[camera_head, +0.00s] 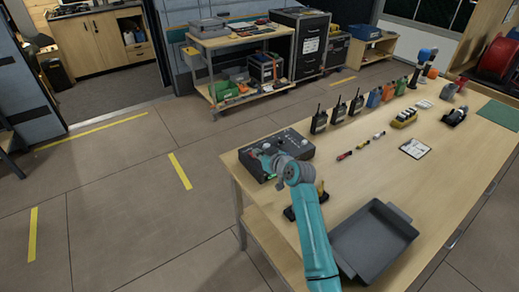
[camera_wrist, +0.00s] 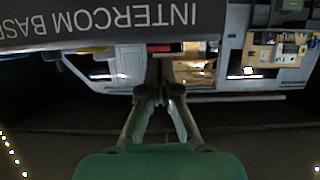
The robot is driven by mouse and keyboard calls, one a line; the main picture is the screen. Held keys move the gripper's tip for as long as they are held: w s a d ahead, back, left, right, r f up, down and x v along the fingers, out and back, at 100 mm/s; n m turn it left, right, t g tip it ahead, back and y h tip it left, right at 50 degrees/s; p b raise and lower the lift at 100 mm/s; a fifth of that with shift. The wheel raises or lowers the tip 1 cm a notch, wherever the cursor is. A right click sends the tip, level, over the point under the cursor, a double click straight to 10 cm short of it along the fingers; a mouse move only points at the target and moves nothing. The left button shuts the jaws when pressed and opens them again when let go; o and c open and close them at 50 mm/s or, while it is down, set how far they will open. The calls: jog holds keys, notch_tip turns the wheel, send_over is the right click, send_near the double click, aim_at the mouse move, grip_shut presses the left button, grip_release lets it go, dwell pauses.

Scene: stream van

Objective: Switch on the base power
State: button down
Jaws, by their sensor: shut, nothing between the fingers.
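The intercom base is a dark box (camera_head: 262,167) with knobs on its top, at the near left corner of the wooden table. In the wrist view its front face (camera_wrist: 100,22) fills the upper left, with upside-down lettering that reads "INTERCOM BAS". A small red part (camera_wrist: 165,47) shows at the face's lower edge, just beyond my fingertips; I cannot tell if it is the power switch. My gripper (camera_wrist: 160,90) is shut and empty, its tips close to the base. I cannot tell whether they touch it. In the head view my arm hides part of the base.
Several black radios (camera_head: 338,110) stand behind the base on the wooden table (camera_head: 370,170). A grey tray (camera_head: 375,240) sits near the front edge, right of my arm. A clipboard (camera_head: 415,149) and small items lie further right. The floor left of the table is clear.

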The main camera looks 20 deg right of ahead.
jog(key=shift+f, duration=0.25)
jog(key=shift+s+f, duration=0.15)
jog(key=shift+f, duration=0.25)
jog(key=shift+r, duration=0.15)
jog(key=shift+r, duration=0.7)
notch_tip(320, 180, up, 10)
dwell(0.6)
